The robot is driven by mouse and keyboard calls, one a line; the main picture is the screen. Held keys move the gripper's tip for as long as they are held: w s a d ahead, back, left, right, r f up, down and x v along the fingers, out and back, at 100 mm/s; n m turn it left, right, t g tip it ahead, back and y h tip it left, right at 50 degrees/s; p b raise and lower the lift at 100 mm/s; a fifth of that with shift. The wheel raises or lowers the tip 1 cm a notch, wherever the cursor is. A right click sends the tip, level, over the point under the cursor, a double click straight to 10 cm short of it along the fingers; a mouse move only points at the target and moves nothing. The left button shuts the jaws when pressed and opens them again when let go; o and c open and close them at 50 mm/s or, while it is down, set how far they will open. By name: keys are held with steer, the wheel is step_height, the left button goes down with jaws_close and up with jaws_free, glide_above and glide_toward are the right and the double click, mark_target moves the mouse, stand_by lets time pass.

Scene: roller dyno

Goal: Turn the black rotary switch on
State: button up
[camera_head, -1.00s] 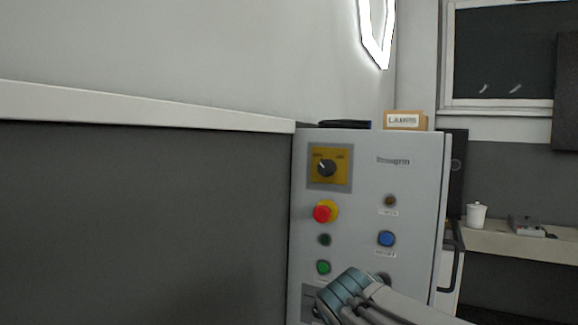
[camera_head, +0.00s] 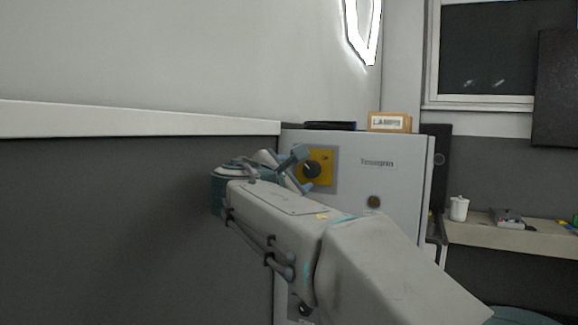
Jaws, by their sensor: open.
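The black rotary switch (camera_head: 310,169) sits on a yellow plate (camera_head: 327,171) at the upper left of the grey control cabinet (camera_head: 408,177). My gripper (camera_head: 302,170) is open at the left side of the switch, with its fingers close to the knob. I cannot tell whether a finger touches it. My arm covers the cabinet's middle and lower left, hiding the red emergency button and the green and blue buttons. The knob's exact pointer angle is hard to read behind the fingers.
A box labelled LAMPS (camera_head: 389,122) and a flat black object (camera_head: 330,126) lie on top of the cabinet. A grey wall panel (camera_head: 110,220) stands close on the left. A shelf with a white cup (camera_head: 459,208) is at the right.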

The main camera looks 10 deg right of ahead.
mark_target(310, 169)
steer(key=p+x, duration=0.2)
steer(key=x, duration=0.7)
steer(key=shift+w+d, duration=0.1)
steer(key=shift+w, duration=0.05)
steer(key=c, duration=1)
